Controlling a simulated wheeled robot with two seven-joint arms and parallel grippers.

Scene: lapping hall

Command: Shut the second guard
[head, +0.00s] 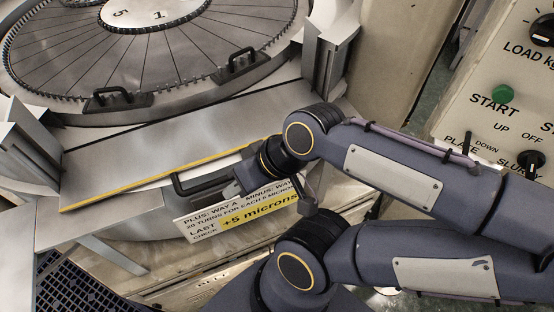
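A flat grey metal guard panel (190,135) with a yellow front edge lies tilted across the front of the round lapping plate (90,65). I cannot tell whether it is the second guard, or whether it is fully shut. A black bar handle (178,187) stands out below its yellow edge. My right gripper (240,182) is at the right end of this handle and overlaps it in the picture. Its fingertips are small and partly hidden, so I cannot see whether they are closed on the bar. My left gripper is not in view.
A white and yellow sign (240,215) reading "+5 microns" hangs just under the handle. Metal posts (330,50) flank the panel. Two black handles (118,97) sit on the plate's rim. A control panel (500,90) with a green START button stands at the right.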

